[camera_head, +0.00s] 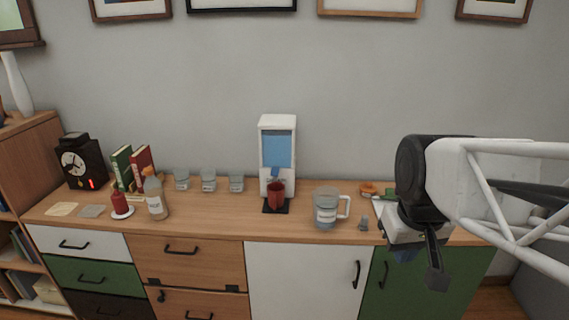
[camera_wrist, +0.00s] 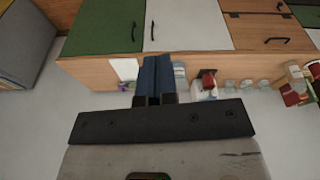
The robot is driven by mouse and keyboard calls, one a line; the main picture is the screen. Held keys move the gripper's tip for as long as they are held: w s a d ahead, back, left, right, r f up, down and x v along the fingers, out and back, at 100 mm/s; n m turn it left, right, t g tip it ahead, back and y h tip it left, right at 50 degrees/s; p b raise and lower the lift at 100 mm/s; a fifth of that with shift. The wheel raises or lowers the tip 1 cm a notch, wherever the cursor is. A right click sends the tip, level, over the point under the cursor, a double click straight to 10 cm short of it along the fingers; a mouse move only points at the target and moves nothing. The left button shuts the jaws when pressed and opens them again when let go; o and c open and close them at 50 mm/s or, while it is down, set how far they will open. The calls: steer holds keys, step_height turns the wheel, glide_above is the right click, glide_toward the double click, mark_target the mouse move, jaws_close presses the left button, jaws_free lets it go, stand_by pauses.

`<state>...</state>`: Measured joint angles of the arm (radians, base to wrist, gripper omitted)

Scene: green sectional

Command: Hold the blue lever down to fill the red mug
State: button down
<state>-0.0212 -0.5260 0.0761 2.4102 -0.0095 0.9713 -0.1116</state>
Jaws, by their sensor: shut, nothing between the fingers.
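The white dispenser (camera_head: 264,160) with a blue tank window stands upright at the back of the sideboard. Its small blue lever (camera_head: 274,173) shows below the window, just above the red mug (camera_head: 276,195). The mug stands upright on the dispenser's dark base, under the lever; its inside is too small to read. In the wrist view, which is turned over, the mug (camera_wrist: 209,82) is right of my fingers. My gripper (camera_wrist: 155,64) is shut and empty, its two dark blue fingers together. In the head view my arm is at the right, well apart from the dispenser.
A clear pitcher (camera_head: 325,210) with a handle stands right of the mug, towards my arm. A small grey item (camera_head: 364,224) is beside it. Several glasses (camera_head: 208,181), a bottle (camera_head: 156,197) and books (camera_head: 142,165) are left of the dispenser.

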steer(key=w+a+r+n, duration=0.2)
steer(key=w+r, duration=0.1)
steer(key=w, duration=0.5)
steer(key=w+a+r+n, duration=0.2)
steer(key=w, duration=0.5)
steer(key=n+g, duration=0.2)
steer(key=n, duration=1)
glide_above(275, 173)
step_height(275, 173, down, 8)
steer(key=shift+a+f, duration=0.1)
step_height(275, 173, down, 14)
steer(key=shift+r, duration=0.1)
